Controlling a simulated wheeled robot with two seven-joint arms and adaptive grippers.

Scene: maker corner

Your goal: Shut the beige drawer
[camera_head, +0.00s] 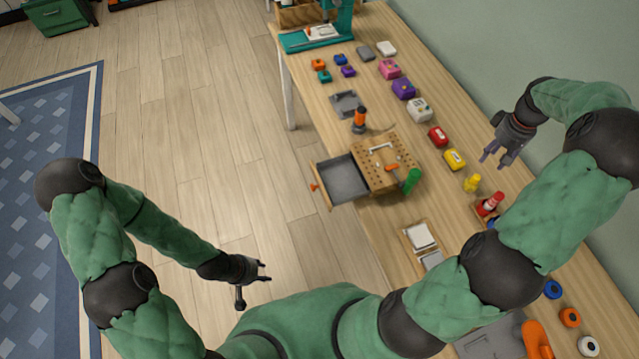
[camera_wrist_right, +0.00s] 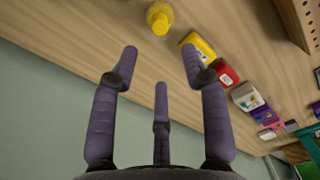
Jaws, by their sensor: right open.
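The beige drawer (camera_head: 324,190) stands open, pulled out to the left from a wooden block with holes (camera_head: 402,166) on the workbench. Its grey inside looks empty, and an orange knob (camera_head: 314,187) is on its front, beyond the table's left edge. My left gripper (camera_head: 265,272) is over the floor, below and left of the drawer, apart from it, with its fingers spread. My right gripper (camera_head: 490,157) is open and empty near the wall side of the bench, well right of the drawer. Its spread fingers (camera_wrist_right: 158,58) also show in the right wrist view.
A green cylinder (camera_head: 413,181) stands at the block's right corner. Red (camera_head: 438,136) and yellow (camera_head: 454,159) boxes and a yellow bottle (camera_head: 473,183) line the right side. Floor (camera_head: 240,150) left of the drawer is clear.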

